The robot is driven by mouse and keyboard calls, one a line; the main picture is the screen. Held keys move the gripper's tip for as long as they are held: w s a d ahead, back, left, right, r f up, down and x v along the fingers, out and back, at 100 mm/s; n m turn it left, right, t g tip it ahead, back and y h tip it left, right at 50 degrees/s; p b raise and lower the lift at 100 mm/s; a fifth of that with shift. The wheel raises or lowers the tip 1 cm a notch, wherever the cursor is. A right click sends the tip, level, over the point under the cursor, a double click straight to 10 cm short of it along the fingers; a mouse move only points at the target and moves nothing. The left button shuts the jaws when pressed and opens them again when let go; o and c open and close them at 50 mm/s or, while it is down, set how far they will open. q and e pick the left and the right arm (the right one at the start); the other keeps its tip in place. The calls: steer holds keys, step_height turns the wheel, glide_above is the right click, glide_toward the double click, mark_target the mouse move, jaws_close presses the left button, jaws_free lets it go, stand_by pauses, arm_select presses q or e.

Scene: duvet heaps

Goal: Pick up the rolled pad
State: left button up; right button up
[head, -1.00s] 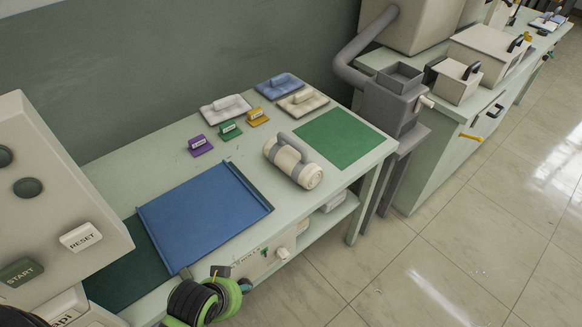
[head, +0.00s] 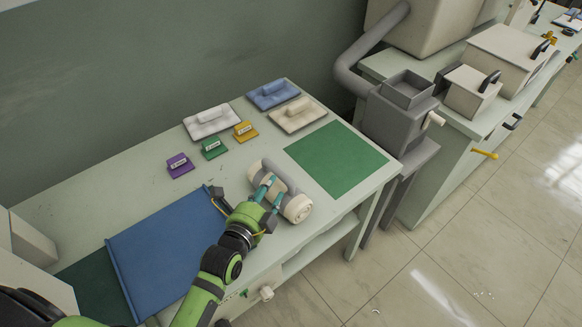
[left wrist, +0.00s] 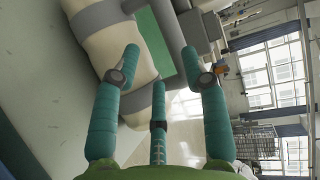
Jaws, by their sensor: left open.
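The rolled pad (head: 295,208) is a cream roll with grey bands and a grey handle along its top. It lies on the pale green table, left of the green mat. My left gripper (head: 269,187) reaches over it from the front, its teal fingers at the roll's near side. In the left wrist view the rolled pad (left wrist: 118,55) lies beyond the spread teal fingers of my left gripper (left wrist: 160,70). The fingers are open with nothing held between them; contact with the pad cannot be told. My right gripper is not in view.
The green mat (head: 335,158) lies bare to the right. A blue tray (head: 165,255) is at the left, partly behind my arm. A grey machine (head: 398,110) is beyond the table's right end.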

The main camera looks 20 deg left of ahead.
mark_target(277, 171)
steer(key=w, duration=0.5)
arm_select(q)
steer(key=w+p, duration=0.1)
steer(key=w, duration=0.1)
steer(key=w+r+p, duration=0.1)
steer(key=w, duration=0.1)
steer(key=shift+w, duration=0.1)
steer(key=shift+x, duration=1)
steer(key=shift+w+f, duration=0.15)
steer(key=shift+f, duration=0.1)
jaws_close()
steer(key=shift+r, duration=0.15)
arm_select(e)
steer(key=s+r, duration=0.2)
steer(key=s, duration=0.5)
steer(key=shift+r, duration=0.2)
